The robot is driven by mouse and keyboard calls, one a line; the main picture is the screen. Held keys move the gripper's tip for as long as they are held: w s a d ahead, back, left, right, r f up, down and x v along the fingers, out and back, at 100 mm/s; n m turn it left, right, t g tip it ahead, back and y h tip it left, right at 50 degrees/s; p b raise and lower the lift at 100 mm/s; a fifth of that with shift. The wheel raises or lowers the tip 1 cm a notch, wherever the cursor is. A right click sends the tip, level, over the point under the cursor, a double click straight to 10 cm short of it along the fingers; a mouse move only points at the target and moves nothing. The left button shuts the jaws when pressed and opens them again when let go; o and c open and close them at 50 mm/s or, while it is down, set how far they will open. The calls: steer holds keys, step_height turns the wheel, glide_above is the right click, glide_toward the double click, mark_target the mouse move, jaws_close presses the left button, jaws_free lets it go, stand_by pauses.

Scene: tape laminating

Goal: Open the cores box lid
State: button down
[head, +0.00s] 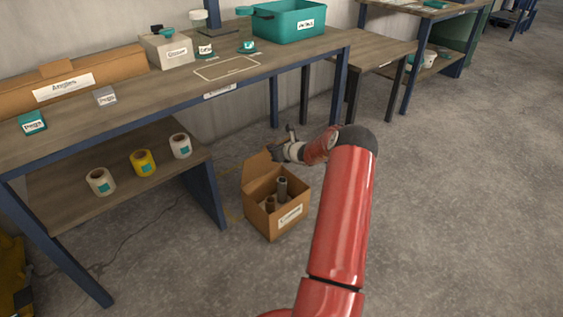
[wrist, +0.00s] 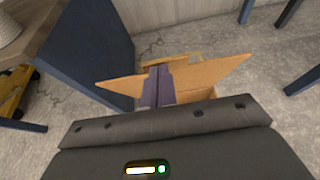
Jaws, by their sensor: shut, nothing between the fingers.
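The cardboard cores box (head: 260,219) stands on the floor beside the workbench leg, with a white label on its front. Its top is open toward the camera, and grey-brown cores (head: 282,188) stand inside. A lid flap (head: 259,168) stands raised and tilted at the box's back left. My gripper (head: 277,146) is over the back edge of the box, close to the raised flap; I cannot tell whether they touch. In the wrist view, the dark fingers (wrist: 155,84) are together and empty, in front of the spread cardboard (wrist: 200,77).
The workbench (head: 215,95) holds bins and small boxes. Several tape rolls, one yellow (head: 143,163), sit on its lower shelf (head: 70,198). A blue bench leg (head: 205,192) stands just left of the box. The floor to the right (head: 455,210) is clear.

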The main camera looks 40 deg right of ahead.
mark_target(266, 150)
steer(key=shift+w+a+r, duration=0.1)
steer(key=shift+w+r, duration=0.15)
steer(key=shift+w, duration=0.55)
steer(key=shift+w+r, duration=0.2)
steer(key=shift+w, duration=0.55)
steer(key=shift+w+a+r, duration=0.1)
steer(key=shift+w+r, duration=0.15)
steer(key=shift+w, duration=0.55)
